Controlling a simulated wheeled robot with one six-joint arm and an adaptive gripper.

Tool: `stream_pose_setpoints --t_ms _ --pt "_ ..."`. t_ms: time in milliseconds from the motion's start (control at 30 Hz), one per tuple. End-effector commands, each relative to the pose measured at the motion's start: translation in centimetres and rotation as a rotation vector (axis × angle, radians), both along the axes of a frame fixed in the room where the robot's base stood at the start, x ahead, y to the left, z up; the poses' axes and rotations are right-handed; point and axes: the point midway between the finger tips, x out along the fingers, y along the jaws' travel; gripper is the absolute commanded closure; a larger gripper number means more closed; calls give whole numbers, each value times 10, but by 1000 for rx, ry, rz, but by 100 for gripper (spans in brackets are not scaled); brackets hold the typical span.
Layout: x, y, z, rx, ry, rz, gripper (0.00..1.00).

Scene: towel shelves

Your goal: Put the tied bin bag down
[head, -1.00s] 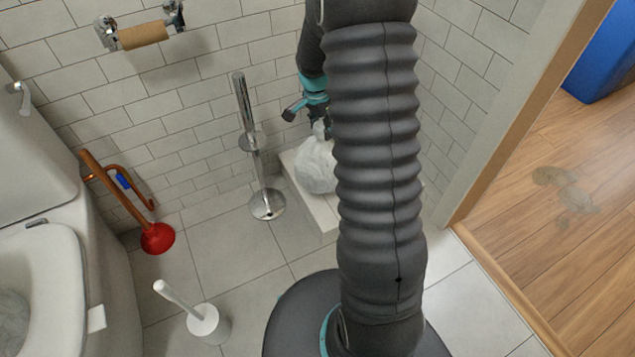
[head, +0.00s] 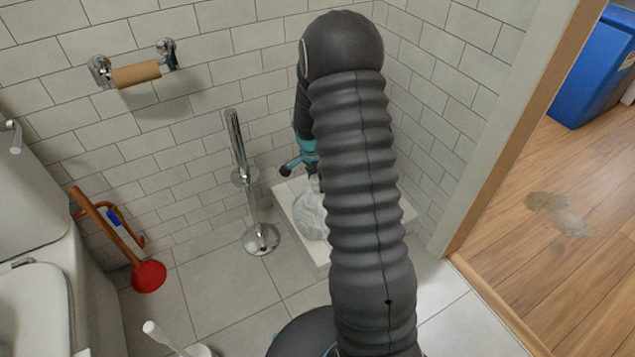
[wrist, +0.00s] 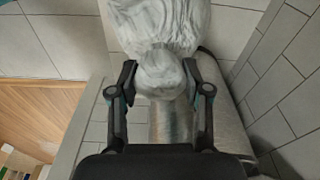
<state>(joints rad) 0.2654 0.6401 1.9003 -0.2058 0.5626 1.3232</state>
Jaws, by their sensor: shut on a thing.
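The tied bin bag (head: 309,216) is pale, translucent grey and crumpled, with a knotted top. My gripper (head: 313,177) is above it in the head view, with my arm hiding its right side. In the wrist view, my gripper (wrist: 160,78) has a finger on each side of the bag's gathered neck and is shut on it. The bag's body (wrist: 162,22) hangs beyond the fingertips. The bag is over or on a low white slab (head: 320,251) by the tiled wall; I cannot tell whether it touches.
A chrome stand (head: 262,240) is just left of the slab. A red plunger (head: 148,276), a toilet brush (head: 170,336) and the toilet (head: 35,305) are further left. A doorway on the right opens to a stained wood floor (head: 562,214) and a blue bin (head: 592,75).

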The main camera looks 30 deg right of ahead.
Motion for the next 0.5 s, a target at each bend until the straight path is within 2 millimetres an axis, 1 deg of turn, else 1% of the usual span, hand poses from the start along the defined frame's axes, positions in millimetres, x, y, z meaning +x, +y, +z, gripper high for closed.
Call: stream_pose_setpoints --t_ms 33,100,333,467,500 --pt "0 0 -5 0 -1 0 100" --pt "0 0 -8 -1 -1 1 100" --pt "1 0 -8 -1 -2 1 100" --pt "1 0 -12 -1 -3 1 100" --pt "0 0 -12 0 -1 1 44"
